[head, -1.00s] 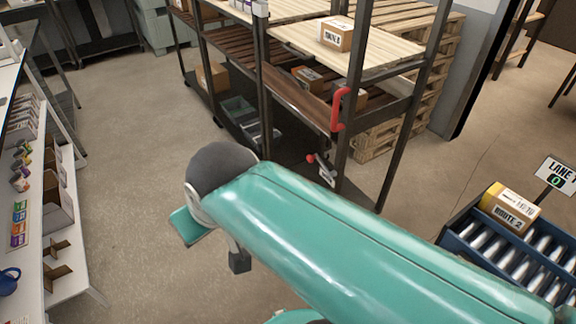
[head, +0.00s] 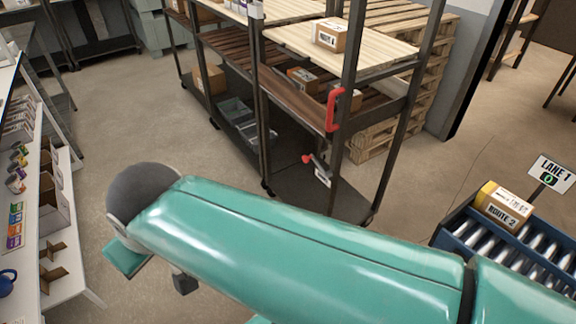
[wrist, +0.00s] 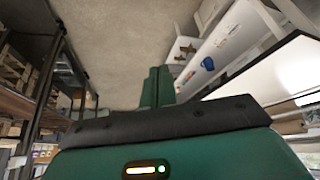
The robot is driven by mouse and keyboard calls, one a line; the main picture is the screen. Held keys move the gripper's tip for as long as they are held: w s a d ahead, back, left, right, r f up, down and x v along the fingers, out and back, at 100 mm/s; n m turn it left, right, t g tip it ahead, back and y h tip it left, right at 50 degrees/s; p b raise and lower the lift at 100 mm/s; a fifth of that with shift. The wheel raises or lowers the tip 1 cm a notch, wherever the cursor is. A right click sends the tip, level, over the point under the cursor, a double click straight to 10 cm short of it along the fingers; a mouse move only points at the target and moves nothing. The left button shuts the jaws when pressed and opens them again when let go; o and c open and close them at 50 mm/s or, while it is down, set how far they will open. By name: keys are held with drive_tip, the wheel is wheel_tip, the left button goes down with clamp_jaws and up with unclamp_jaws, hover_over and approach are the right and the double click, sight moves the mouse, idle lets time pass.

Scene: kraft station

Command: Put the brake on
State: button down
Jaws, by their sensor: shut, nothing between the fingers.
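A brake lever with a red knob (head: 307,159) is low on the dark wheeled rack (head: 345,160), beside a small white label. It stands clear of my arm in the head view; which position the lever is in I cannot tell. My gripper (wrist: 157,85) shows in the wrist view as two green fingers close together, shut and empty, pointing over bare floor. In the head view the gripper itself is hidden; my green arm crosses the foreground, below the lever. The lever is not seen in the wrist view.
A red handle (head: 334,108) is fixed on the rack's post. Boxes and grey bins sit on its shelves. A blue roller conveyor (head: 460,222) with a box is at right. A white bench (head: 62,255) with a blue mug (head: 7,282) is at left. The floor between is clear.

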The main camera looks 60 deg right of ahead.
drive_tip(key=shift+a, duration=0.1)
idle(0.3)
drive_tip(key=w+d+f+n+g+h, duration=0.1)
drive_tip(key=w+d+f+g+h, duration=0.3)
drive_tip(key=d, duration=0.7)
drive_tip(key=w+d+f+n+h, duration=0.1)
drive_tip(key=w+d+f, duration=0.2)
drive_tip(key=w+d, duration=0.55)
drive_tip(key=w+d+f+n+g+h, duration=0.1)
drive_tip(key=w+d+f+g+h, duration=0.2)
drive_tip(key=d, duration=0.9)
drive_tip(key=s+d+f+n+g+h, duration=0.1)
drive_tip(key=d+f+n, duration=0.3)
drive_tip(key=d+f, duration=0.9)
drive_tip(key=s+d+f+n+g+h, duration=0.2)
drive_tip(key=s+d+f+n, duration=0.1)
drive_tip(key=d+f, duration=1.1)
drive_tip(key=shift+s+f+n+h, duration=0.4)
drive_tip(key=shift+f+n, duration=0.3)
drive_tip(key=shift+f, duration=0.1)
